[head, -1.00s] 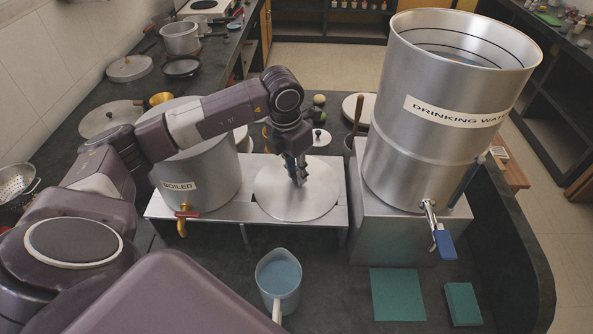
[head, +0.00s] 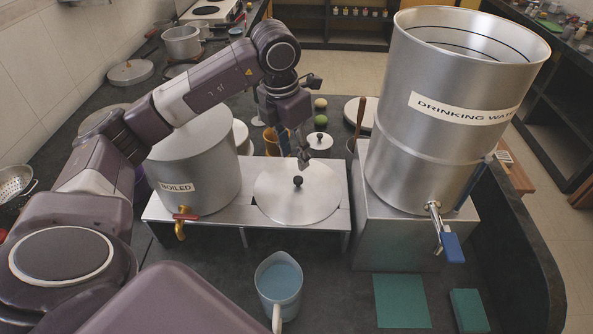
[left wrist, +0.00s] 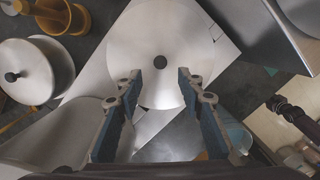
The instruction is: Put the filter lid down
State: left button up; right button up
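The filter lid (head: 297,203) is a round steel disc with a black knob. It lies flat on the steel stand between the canister labelled BOILED (head: 196,165) and the DRINKING WATER canister (head: 422,145). My left gripper (head: 303,165) is above and just behind the knob in the head view, clear of it. In the left wrist view the lid (left wrist: 185,40) lies beyond the two spread blue-padded fingers (left wrist: 157,85), with nothing between them. My right gripper is not in view.
A jug of blue water (head: 279,283) stands on the counter in front. A green cloth (head: 402,300) and a green sponge (head: 468,311) lie at front right. A small pot with a lid (head: 319,143) and a mortar (head: 276,141) stand behind the stand.

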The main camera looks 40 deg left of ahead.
pick_arm(q)
jog(key=shift+s+r, duration=0.15)
jog(key=shift+r, duration=0.85)
jog(key=shift+s+r, duration=0.15)
jog(key=shift+r, duration=0.8)
jog(key=shift+f, duration=0.1)
